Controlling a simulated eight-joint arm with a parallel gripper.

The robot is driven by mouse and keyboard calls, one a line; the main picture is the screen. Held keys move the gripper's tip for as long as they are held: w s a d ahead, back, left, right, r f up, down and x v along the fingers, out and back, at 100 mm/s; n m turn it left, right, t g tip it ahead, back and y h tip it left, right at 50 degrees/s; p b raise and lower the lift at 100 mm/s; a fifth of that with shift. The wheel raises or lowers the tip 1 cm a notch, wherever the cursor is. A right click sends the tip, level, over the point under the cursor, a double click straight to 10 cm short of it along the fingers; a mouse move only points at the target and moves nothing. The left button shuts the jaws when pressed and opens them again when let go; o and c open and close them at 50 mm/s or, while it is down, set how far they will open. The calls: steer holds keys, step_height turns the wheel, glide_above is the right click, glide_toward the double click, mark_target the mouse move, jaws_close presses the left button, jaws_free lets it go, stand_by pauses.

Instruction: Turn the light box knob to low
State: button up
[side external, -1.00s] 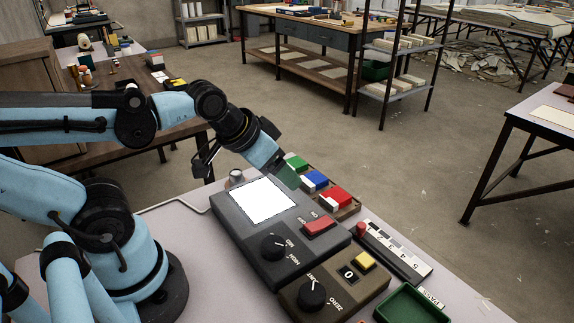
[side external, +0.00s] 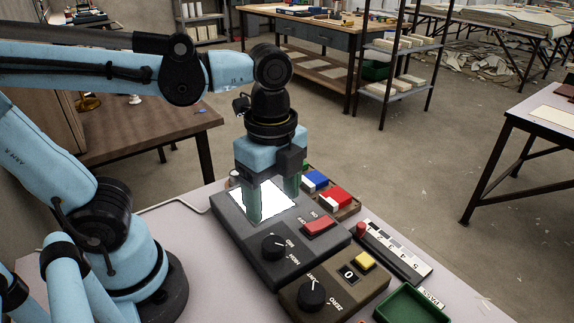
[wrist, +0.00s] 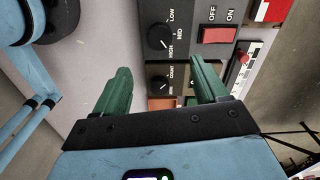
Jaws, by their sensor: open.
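The dark grey light box (side external: 258,262) lies on the table with its white panel lit. Its round black knob (side external: 274,246) sits near the front, beside the red switch (side external: 319,228). The knob also shows in the wrist view (wrist: 159,36), with LOW, MID and HIGH printed around its right side. In the wrist view my gripper (wrist: 160,72) is clear of the knob.
A brown counter box (side external: 335,290) with its own black knob (side external: 312,295) and a yellow button (side external: 363,261) adjoins the light box. Coloured blocks (side external: 335,196) sit in a tray behind. A ruler strip (side external: 395,250) and green tray (side external: 410,305) lie to the right.

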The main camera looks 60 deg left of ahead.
mark_target(275, 244)
steer(key=shift+f, duration=5.25)
steer(key=shift+c, duration=0.2)
steer(key=c, duration=1)
steer(key=shift+c, duration=0.2)
